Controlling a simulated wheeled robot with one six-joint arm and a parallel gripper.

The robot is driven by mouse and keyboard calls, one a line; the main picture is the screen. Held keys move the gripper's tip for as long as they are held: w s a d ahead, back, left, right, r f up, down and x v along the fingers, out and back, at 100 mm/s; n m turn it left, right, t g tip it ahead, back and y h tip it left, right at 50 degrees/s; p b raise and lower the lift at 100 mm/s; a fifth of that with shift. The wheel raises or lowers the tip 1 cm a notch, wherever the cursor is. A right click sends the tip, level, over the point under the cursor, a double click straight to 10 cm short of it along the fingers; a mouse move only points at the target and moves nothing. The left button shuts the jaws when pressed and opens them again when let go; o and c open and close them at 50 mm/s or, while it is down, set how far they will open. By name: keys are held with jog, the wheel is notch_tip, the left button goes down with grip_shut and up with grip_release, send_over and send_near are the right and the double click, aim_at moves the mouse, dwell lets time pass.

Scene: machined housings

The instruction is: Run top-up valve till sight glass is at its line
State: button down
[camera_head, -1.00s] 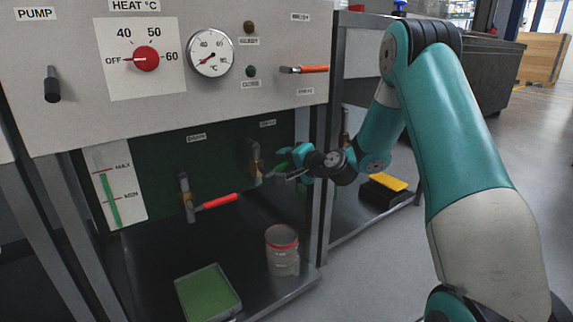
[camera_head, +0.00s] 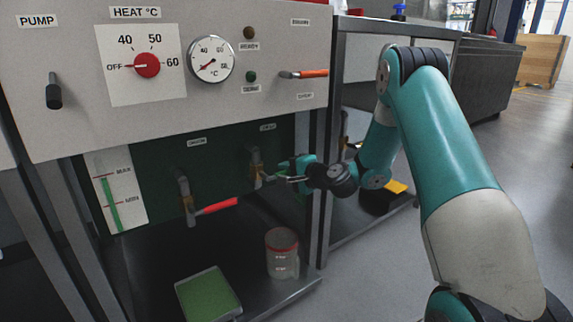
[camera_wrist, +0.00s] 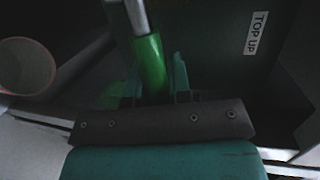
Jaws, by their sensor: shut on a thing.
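The top-up valve (camera_head: 256,172) is on the dark green panel under the console. Its green-sleeved lever (camera_wrist: 149,62) points out from it, and my gripper (camera_head: 290,176) is shut on the sleeve. In the wrist view the sleeve lies between the two fingers of my gripper (camera_wrist: 152,80), with the bare metal shank beyond it. A "TOP UP" label (camera_wrist: 257,33) is to the right there. The sight glass (camera_head: 115,190) stands at the left, with a green column between the red MIN and MAX marks, its top close below MAX.
The red-handled drain valve (camera_head: 215,207) sticks out to the left of the top-up valve. A clear jar with a red band (camera_head: 282,255) and a tray with a green inside (camera_head: 238,312) are on the lower shelf. A frame post (camera_head: 325,200) stands close beside my wrist.

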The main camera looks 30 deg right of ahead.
jog(key=shift+f, duration=0.15)
jog(key=c, duration=1.1)
grip_release()
jog(key=shift+m, duration=0.3)
jog(key=shift+o, duration=0.2)
jog(key=shift+s, duration=0.1)
jog(key=p+v, duration=0.3)
jog(key=v, duration=1.4)
jog(key=shift+p, duration=0.3)
jog(key=shift+s+d, duration=0.1)
